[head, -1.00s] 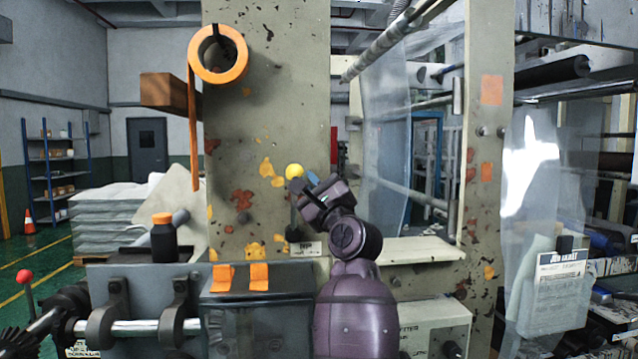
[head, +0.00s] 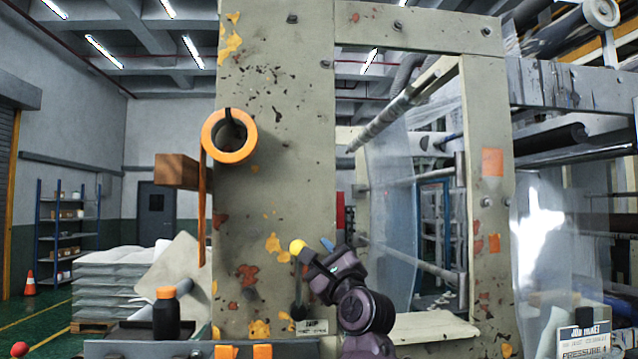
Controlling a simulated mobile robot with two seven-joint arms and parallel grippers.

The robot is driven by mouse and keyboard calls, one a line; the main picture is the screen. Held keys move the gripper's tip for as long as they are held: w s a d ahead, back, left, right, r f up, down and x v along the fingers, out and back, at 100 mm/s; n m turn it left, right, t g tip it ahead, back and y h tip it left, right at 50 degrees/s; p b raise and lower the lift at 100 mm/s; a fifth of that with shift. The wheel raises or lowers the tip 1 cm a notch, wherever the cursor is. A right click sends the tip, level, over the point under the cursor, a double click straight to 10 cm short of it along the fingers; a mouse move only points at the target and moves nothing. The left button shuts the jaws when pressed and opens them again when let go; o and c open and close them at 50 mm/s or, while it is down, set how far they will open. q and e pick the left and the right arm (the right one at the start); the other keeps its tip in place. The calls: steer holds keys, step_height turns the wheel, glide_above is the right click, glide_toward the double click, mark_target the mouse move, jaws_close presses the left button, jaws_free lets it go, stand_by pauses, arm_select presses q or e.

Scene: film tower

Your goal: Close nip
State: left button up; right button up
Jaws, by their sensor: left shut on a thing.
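The nip lever has a yellow ball knob (head: 297,246) and stands roughly upright against the machine's beige side frame (head: 275,190). A small nip label (head: 311,327) sits at its foot. My left gripper (head: 307,260) reaches up from below and is shut on the lever just under the knob. The fingers hide part of the lever's shaft. My right gripper is not in view.
An orange-rimmed roll (head: 229,136) and a wooden block (head: 176,171) stick out above left. A black bottle with an orange cap (head: 166,312) stands lower left. Clear film (head: 390,195) hangs inside the frame at right.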

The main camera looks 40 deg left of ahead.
arm_select(q)
steer(key=o, duration=1)
steer(key=shift+y, duration=0.4)
steer(key=r, duration=0.4)
steer(key=d+r, duration=0.1)
steer(key=r, duration=0.2)
steer(key=shift+s, duration=0.2)
steer(key=shift+o, duration=0.8)
steer(key=r, duration=0.3)
steer(key=r+p, duration=0.1)
steer(key=r, duration=0.1)
steer(key=shift+w+d, duration=0.2)
steer(key=shift+w, duration=0.1)
step_height(320, 180, up, 3)
steer(key=shift+a+r, duration=0.1)
steer(key=shift+c, duration=0.6)
steer(key=shift+s+a+r+n+g, duration=0.3)
steer(key=shift+s+a+r, duration=0.15)
steer(key=shift+a+r, duration=0.2)
jaws_close()
steer(key=r, duration=0.2)
steer(key=shift+s+a+r, duration=0.1)
steer(key=shift+a+r, duration=0.2)
steer(key=shift+r, duration=0.05)
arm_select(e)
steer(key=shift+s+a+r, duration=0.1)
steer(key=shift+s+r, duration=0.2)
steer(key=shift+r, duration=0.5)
